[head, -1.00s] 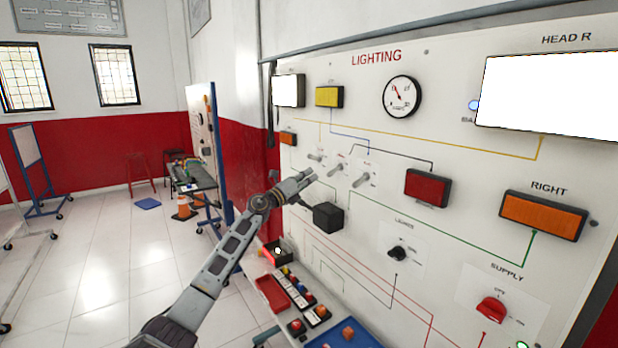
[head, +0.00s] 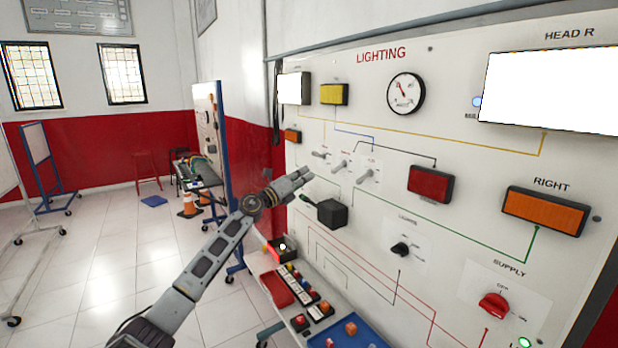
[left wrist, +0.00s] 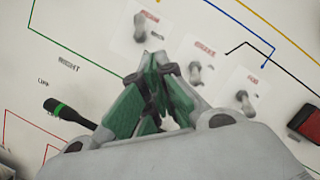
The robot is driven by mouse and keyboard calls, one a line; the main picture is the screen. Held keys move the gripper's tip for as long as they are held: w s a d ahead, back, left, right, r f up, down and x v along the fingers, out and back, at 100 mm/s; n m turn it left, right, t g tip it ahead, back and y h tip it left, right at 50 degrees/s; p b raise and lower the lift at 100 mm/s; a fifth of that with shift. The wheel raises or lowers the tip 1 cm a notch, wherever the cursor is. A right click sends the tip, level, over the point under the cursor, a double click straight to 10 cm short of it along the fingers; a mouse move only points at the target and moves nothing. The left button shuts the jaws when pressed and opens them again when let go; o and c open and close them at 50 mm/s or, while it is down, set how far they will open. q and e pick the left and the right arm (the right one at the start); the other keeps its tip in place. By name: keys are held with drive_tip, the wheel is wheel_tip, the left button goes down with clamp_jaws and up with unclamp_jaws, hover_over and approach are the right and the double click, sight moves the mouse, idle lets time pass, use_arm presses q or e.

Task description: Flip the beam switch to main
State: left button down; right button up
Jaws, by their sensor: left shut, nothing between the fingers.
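Three small grey toggle switches sit in a descending row on the white lighting panel: a left one (head: 320,154), a middle one (head: 340,165) and a right one (head: 366,174). Their labels are too blurred to read surely, so I cannot tell which is the beam switch. My left gripper (head: 305,174) is shut and empty, just below and left of the left switch in the head view. In the left wrist view its fingertips (left wrist: 158,58) lie just below the left switch (left wrist: 140,28), with the middle switch (left wrist: 195,72) and right switch (left wrist: 242,100) farther right. Contact cannot be judged.
A black box (head: 332,213) with a lever projects from the panel below the gripper. A red lamp (head: 430,184), a black rotary knob (head: 399,249) and a red supply knob (head: 493,305) are farther right. A low table with a red tray (head: 277,289) stands below.

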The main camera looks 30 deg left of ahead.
use_arm(q)
drive_tip(key=shift+s+a+r, duration=0.2)
drive_tip(key=shift+s+r, duration=0.1)
drive_tip(key=shift+s, duration=0.55)
drive_tip(key=shift+s+a+r, duration=0.15)
drive_tip(key=shift+s+r, duration=0.1)
drive_tip(key=shift+s, duration=0.55)
drive_tip(key=shift+s+a+r, duration=0.2)
drive_tip(key=shift+s+r, duration=0.1)
drive_tip(key=shift+s, duration=0.55)
use_arm(e)
drive_tip(key=shift+a, duration=0.1)
drive_tip(key=shift+d, duration=0.4)
